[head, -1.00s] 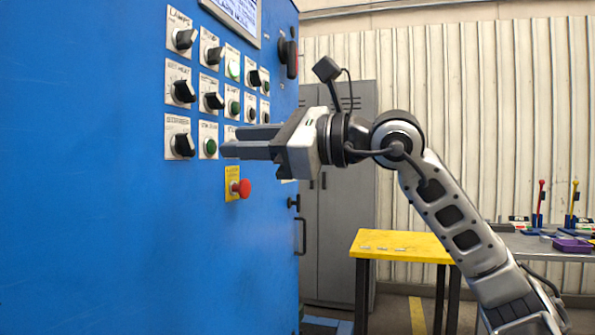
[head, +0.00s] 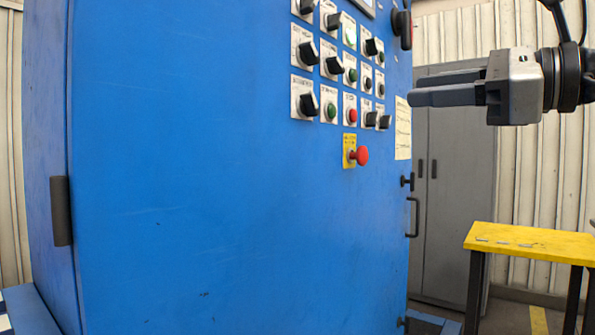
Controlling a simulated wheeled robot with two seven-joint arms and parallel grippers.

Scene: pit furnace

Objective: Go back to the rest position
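My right gripper (head: 411,89) is in the upper right of the head view. It is grey, with its fingers pointing left. The two fingers show apart, one above the other in the picture, with nothing between them. The gripper appears in front of the grey locker and right of the button panel; no contact with the panel shows. Most of the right arm is outside the picture. My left gripper is not in view.
The blue furnace cabinet (head: 200,180) fills the left and middle. It bears black selector knobs, push buttons, a red emergency stop (head: 362,155) and a door handle (head: 414,217). A grey locker (head: 455,210) and a yellow table (head: 530,241) stand at right.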

